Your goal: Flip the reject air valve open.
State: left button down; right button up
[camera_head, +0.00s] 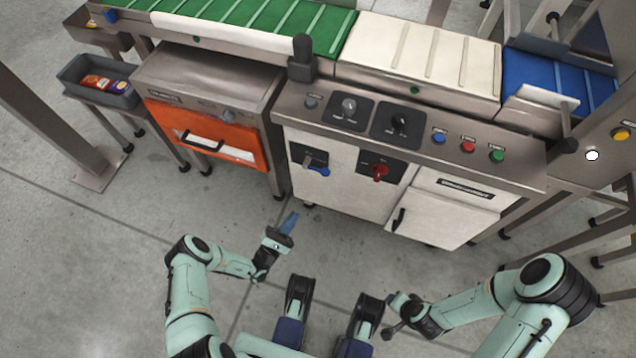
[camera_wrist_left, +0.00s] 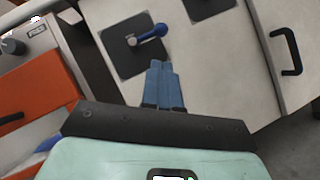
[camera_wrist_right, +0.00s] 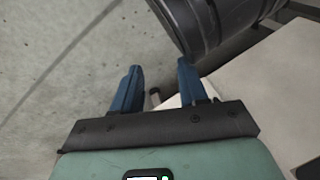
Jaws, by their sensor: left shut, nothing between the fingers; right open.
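The blue-handled valve (camera_head: 316,169) is on a black plate on the front of the white cabinet, left of a red rotary switch. Its lever lies roughly sideways, with its blue end to the right. In the left wrist view the blue lever (camera_wrist_left: 150,34) shows just beyond the fingertips. My left gripper (camera_head: 290,222) is shut and empty, below and in front of the valve, apart from it. Its blue fingers (camera_wrist_left: 165,80) are together. My right gripper (camera_wrist_right: 160,85) is open and empty, low at the right, far from the valve. The plate's lettering is too small to read.
The red switch (camera_head: 380,171) is close right of the valve. An orange drawer front (camera_head: 205,135) with a handle is to the left. A cabinet door (camera_head: 440,215) with a black handle is lower right. The control panel (camera_head: 430,130) juts above. The floor in front is clear.

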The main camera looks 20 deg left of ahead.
pick_arm(q)
jog(key=shift+r, duration=0.1)
jog(key=b+x, duration=0.1)
jog(key=x, duration=1.3)
pick_arm(e)
jog(key=s, duration=0.1)
jog(key=s+f, duration=0.1)
jog(key=s+f+g, duration=0.1)
jog(key=shift+d+f, duration=0.25)
pick_arm(q)
jog(key=shift+d, duration=0.1)
pick_arm(e)
jog(key=shift+d, duration=0.15)
